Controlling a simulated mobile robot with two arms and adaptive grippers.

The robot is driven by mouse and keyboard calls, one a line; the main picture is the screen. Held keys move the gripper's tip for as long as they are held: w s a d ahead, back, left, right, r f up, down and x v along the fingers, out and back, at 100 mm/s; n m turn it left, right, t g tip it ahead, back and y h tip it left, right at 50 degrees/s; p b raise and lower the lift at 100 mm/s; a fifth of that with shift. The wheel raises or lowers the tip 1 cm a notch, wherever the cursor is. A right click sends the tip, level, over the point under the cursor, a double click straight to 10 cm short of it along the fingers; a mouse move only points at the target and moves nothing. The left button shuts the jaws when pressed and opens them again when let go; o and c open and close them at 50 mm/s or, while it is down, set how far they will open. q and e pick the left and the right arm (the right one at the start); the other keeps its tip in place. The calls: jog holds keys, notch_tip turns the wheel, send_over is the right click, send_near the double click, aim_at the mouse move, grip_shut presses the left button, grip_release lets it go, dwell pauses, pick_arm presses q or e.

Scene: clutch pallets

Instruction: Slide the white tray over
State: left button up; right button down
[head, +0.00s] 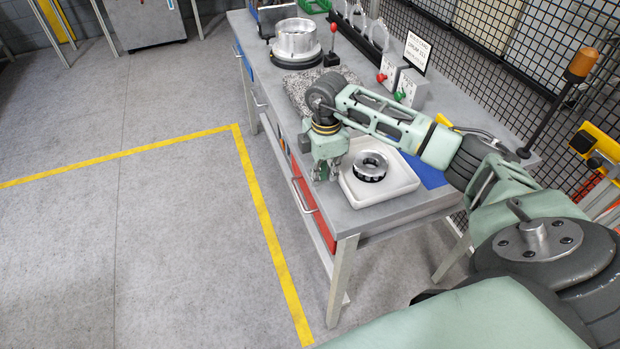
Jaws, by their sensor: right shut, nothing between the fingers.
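The white tray (393,197) lies on the near end of the grey workbench, with a silver and black ring-shaped part (370,167) in it. My right gripper (326,174) points down at the tray's left side, near the bench's left edge. Its fingers are shut with nothing between them. They appear close to the tray's left wall, but I cannot tell whether they touch it. My right arm passes above the tray's far side and hides part of the bench behind it. My left gripper is not in the view.
The bench (362,217) has a blue mat (428,174) right of the tray. Farther back are a grey speckled pad (297,88), a round metal housing (296,40), a red-knobbed lever (333,42) and control boxes with red and green buttons (411,88). A mesh fence (490,75) stands behind.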

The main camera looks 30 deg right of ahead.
aim_at(395, 161)
jog(key=s+d+b, duration=0.1)
jog(key=d, duration=0.6)
jog(key=s+d+b, duration=0.1)
jog(key=s+d, duration=0.1)
jog(key=d, duration=0.5)
jog(key=s+d+b, duration=0.1)
jog(key=s+d, duration=0.1)
jog(key=d, duration=0.5)
jog(key=shift+s+d+b, duration=0.1)
jog(key=shift+d+b, duration=0.05)
jog(key=shift+b, duration=0.25)
